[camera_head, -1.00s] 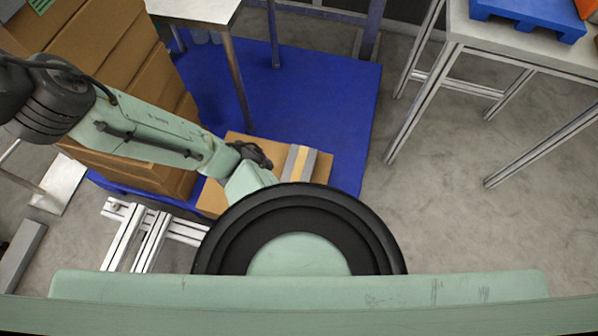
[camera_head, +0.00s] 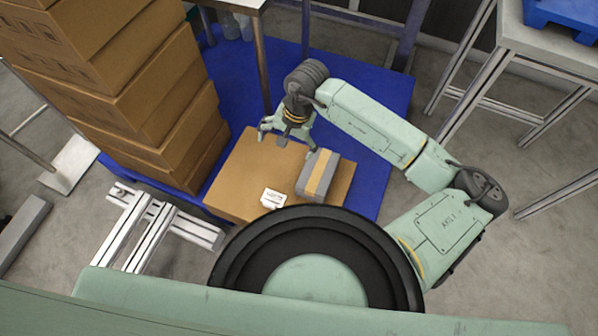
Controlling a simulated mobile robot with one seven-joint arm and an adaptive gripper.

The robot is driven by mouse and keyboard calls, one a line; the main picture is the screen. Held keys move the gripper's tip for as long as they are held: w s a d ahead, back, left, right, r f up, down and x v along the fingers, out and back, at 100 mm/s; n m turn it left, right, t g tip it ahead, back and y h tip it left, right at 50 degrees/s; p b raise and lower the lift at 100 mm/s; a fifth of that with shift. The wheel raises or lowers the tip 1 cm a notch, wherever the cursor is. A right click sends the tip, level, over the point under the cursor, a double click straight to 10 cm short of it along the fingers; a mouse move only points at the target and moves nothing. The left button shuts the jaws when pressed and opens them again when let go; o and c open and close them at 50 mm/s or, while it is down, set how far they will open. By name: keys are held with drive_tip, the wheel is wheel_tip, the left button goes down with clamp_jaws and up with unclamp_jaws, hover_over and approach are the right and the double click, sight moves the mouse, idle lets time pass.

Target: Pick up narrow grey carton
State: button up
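The narrow grey carton (camera_head: 331,178) has a tan band along its top. It lies on a large flat brown cardboard box (camera_head: 240,180), toward the box's right side. My gripper (camera_head: 287,142) hangs over the far part of that box, just up and left of the carton in the picture. Its fingers are spread and nothing shows between them. One finger appears close to the carton's far end; I cannot tell whether it touches. The carton's top and near side are in clear view.
A tall stack of brown boxes (camera_head: 150,100) stands at the left on a blue pallet (camera_head: 380,115). A metal frame (camera_head: 150,235) lies at the lower left. A table leg (camera_head: 262,70) rises behind the gripper. Another table (camera_head: 545,45) stands at the right.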

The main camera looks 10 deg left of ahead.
sight(319, 170)
drive_tip(key=d+f, duration=0.1)
drive_tip(key=d, duration=0.2)
drive_tip(key=d+f+h, duration=0.1)
drive_tip(key=d, duration=0.2)
drive_tip(key=d+f+h, duration=0.1)
drive_tip(key=d+f, duration=0.1)
drive_tip(key=d, duration=0.1)
drive_tip(key=shift+w, duration=0.15)
wheel_tip(319, 170, down, 5)
drive_tip(key=shift+r, duration=0.2)
drive_tip(key=shift+s+d+f+p, duration=0.15)
drive_tip(key=shift+f+p, duration=0.35)
drive_tip(key=shift+f, duration=0.95)
drive_tip(key=shift+s+f+p, duration=0.15)
drive_tip(key=shift+f+p, duration=0.35)
drive_tip(key=shift+f, duration=0.95)
drive_tip(key=shift+c, duration=0.4)
drive_tip(key=c, duration=1.5)
